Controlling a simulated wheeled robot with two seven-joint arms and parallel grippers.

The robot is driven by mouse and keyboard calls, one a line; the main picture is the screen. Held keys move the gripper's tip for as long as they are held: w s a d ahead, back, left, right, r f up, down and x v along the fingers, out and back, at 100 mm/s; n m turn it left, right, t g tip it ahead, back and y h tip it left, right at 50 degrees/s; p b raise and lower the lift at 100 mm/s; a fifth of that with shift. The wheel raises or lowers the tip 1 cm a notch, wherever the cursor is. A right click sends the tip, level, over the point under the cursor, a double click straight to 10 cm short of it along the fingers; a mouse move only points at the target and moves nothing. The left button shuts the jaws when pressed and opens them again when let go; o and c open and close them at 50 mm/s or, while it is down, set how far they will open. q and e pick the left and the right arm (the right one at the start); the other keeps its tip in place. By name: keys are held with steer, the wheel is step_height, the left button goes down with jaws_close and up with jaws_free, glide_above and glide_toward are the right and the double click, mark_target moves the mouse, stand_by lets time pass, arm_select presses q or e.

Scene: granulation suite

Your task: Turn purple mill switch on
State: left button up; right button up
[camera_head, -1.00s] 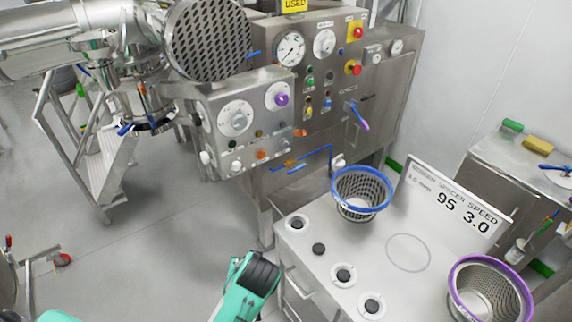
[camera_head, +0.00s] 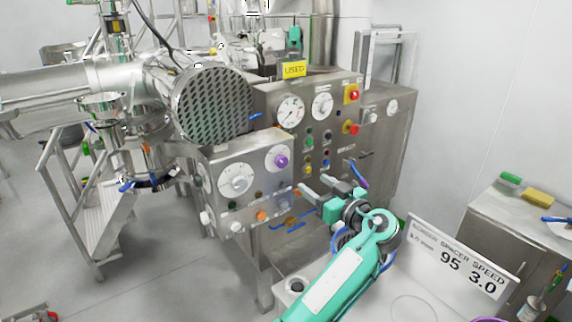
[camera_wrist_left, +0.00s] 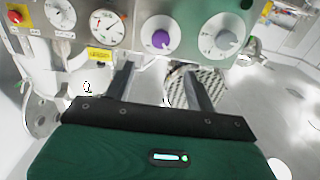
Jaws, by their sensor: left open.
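The purple mill switch (camera_head: 281,161) is a knob on a round white dial at the upper right of the steel control box (camera_head: 215,162). It also shows in the left wrist view as a purple knob (camera_wrist_left: 160,39), a little beyond the fingertips. My left gripper (camera_head: 313,187) is open and empty, below and to the right of the switch, apart from it. Its two fingers (camera_wrist_left: 155,70) also show in the left wrist view with a gap between them. My right gripper is in neither view.
A larger grey dial (camera_head: 236,179) sits left of the purple switch. Small buttons and an orange knob (camera_head: 261,216) lie below. A taller panel (camera_head: 340,128) with gauges and red knobs stands to the right. A speed sign (camera_head: 462,262) stands on the front table.

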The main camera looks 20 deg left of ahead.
mark_target(284, 162)
arm_select(q)
steer(key=p+x, duration=0.6)
steer(key=x, duration=0.6)
steer(key=shift+w+a+p, duration=0.25)
steer(key=shift+a+p, duration=0.1)
steer(key=shift+p, duration=0.05)
steer(key=shift+w+a, duration=0.2)
steer(key=shift+a, duration=0.1)
steer(key=shift+f, duration=0.1)
steer(key=c, duration=1)
